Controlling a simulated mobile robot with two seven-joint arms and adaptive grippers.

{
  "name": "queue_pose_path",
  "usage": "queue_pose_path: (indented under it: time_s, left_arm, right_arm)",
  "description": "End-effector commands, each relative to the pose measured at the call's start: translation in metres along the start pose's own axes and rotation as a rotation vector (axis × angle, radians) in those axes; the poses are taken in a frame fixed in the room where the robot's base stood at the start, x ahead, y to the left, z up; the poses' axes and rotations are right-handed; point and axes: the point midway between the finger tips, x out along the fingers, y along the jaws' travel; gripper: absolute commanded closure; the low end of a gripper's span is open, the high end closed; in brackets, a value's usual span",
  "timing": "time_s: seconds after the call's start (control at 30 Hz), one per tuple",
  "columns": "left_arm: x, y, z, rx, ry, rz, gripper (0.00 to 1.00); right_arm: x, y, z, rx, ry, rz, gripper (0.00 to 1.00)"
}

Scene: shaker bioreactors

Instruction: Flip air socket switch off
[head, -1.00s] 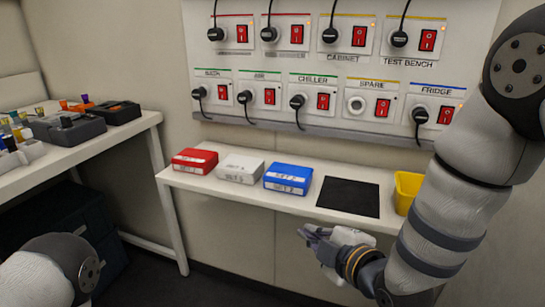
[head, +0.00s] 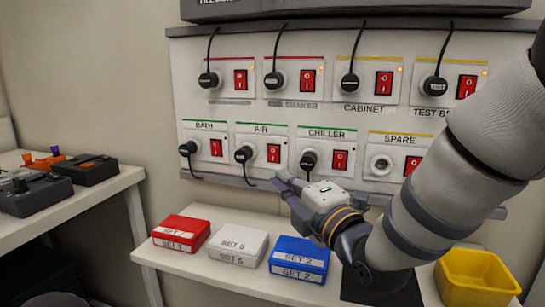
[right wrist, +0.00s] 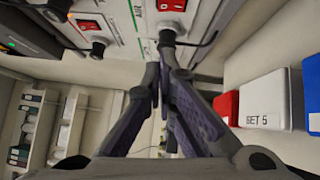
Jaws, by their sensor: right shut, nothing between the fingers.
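The AIR socket (head: 262,150) is on the lower row of the wall panel, between BATH and CHILLER. Its red rocker switch (head: 274,153) is at the right of its black plug (head: 243,155). Which way the rocker is tipped is too small to tell. My right gripper (head: 281,183) is shut and empty, just below the AIR switch and in front of the panel's lower edge, apparently apart from the switch. In the right wrist view its fingers (right wrist: 160,72) meet below a black plug (right wrist: 167,38) and a red switch (right wrist: 172,5). My left gripper is out of view.
Neighbouring BATH (head: 204,145) and CHILLER (head: 325,152) sockets carry plugs with hanging cables. Below, a shelf (head: 205,272) holds red (head: 181,233), white (head: 238,246) and blue (head: 299,260) boxes and a yellow bin (head: 478,280). A side table (head: 90,200) stands left.

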Motion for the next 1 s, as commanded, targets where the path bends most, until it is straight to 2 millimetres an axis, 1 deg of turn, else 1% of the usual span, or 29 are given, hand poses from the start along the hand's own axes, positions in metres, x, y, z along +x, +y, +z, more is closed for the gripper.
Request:
queue_pose_path:
  time_s: [0.1,0.37,0.4,0.5,0.63,1.0]
  left_arm:
    - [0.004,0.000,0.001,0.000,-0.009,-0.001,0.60]
    - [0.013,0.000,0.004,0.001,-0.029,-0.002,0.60]
    - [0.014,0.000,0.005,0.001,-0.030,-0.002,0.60]
    - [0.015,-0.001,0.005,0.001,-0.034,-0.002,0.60]
    - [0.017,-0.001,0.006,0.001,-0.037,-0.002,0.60]
    - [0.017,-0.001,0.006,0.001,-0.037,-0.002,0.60]
  right_arm:
    - [0.026,-0.003,0.000,0.002,-0.001,0.001,1.00]
    - [0.082,-0.004,0.001,0.004,-0.002,-0.001,1.00]
    - [0.087,-0.003,0.007,0.005,-0.005,0.000,1.00]
    - [0.098,-0.003,0.018,0.004,-0.004,-0.001,1.00]
    - [0.106,-0.002,0.026,0.004,-0.002,-0.001,1.00]
    - [0.109,0.000,0.029,0.002,-0.002,-0.002,1.00]
